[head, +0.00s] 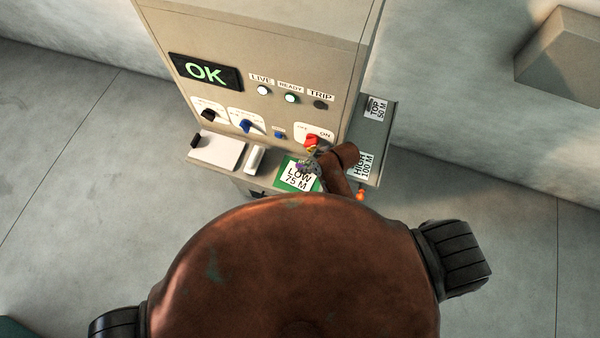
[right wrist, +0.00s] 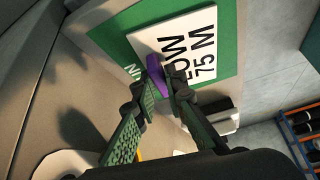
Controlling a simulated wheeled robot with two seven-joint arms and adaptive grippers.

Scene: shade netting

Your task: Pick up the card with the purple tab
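The white card with the purple tab (head: 297,178) reads "LOW 75 M" and lies over a green area on the cabinet's shelf. Its face (right wrist: 178,45) and upright purple tab (right wrist: 154,70) show in the right wrist view. My right gripper (head: 306,165) is over the card's far edge; in the right wrist view its green-padded fingertips (right wrist: 160,82) sit on either side of the tab, with the tab filling the gap, and look shut on it. The card looks still down at the green surface. My left gripper is in neither view.
The cabinet front (head: 265,60) has an OK display, lamps and several knobs, with a red knob (head: 311,141) close to my right gripper. A white pad (head: 217,151) and a small white block (head: 255,160) are left on the shelf. "HIGH 100 M" (head: 362,166) and "TOP 50 M" (head: 377,108) cards lie right.

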